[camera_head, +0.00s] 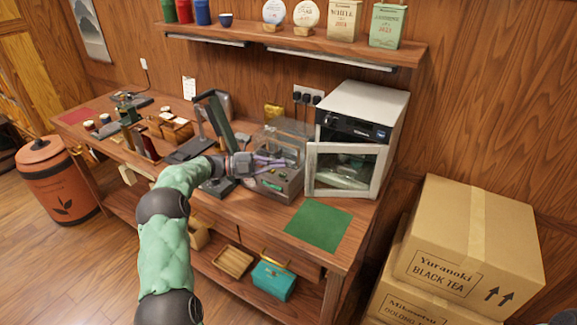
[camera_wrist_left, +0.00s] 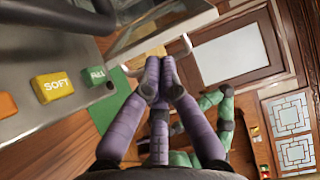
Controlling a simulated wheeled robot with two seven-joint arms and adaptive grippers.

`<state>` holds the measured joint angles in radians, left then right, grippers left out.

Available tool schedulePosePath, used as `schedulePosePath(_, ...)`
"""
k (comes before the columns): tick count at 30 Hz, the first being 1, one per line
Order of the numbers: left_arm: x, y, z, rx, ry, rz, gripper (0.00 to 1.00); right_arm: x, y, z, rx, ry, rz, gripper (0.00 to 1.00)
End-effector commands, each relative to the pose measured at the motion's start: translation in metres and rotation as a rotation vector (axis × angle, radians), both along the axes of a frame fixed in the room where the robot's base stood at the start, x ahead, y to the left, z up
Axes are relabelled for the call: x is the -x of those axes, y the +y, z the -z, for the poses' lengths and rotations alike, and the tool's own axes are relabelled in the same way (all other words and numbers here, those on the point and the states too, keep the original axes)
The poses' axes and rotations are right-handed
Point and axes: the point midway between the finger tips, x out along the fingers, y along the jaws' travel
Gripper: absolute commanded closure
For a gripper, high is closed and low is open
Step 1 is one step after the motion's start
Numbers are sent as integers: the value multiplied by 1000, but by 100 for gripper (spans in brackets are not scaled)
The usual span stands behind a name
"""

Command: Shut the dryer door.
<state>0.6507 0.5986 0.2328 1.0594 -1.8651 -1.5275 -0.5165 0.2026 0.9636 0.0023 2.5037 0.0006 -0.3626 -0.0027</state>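The dryer (camera_head: 378,105) is a pale box with a dark control strip at the right end of the bench. Its pale-framed glass door (camera_head: 312,172) stands ajar on the front. The door also shows at the top of the left wrist view (camera_wrist_left: 165,30), with a pale curved piece, seemingly its handle, at my fingertips. My left gripper (camera_head: 288,162) has purple fingers and is just left of the door. In the left wrist view its fingertips (camera_wrist_left: 158,75) meet. I cannot tell whether they touch the door or pinch the pale piece. My right gripper is out of view.
A grey machine (camera_head: 285,185) with coloured buttons stands left of the door, under my gripper. A green mat (camera_head: 318,228) lies in front, with bare bench around it. Cardboard boxes (camera_head: 465,240) stand at the right. A shelf (camera_head: 290,40) hangs above.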

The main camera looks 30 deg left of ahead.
Motion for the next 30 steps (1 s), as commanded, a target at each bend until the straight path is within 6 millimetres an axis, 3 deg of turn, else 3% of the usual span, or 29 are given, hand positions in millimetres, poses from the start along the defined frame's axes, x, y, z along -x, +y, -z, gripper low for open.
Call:
schedulePosePath(6, 0, 23, 1, 1, 1, 1, 100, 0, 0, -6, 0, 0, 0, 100)
schedulePosePath(11, 0, 23, -3, 16, -14, -3, 100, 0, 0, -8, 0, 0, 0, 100)
schedulePosePath(22, 11, -41, -40, 216, -203, -208, 100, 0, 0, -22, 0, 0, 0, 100)
schedulePosePath(30, 43, -81, -36, 255, -216, -486, 100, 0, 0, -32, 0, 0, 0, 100)
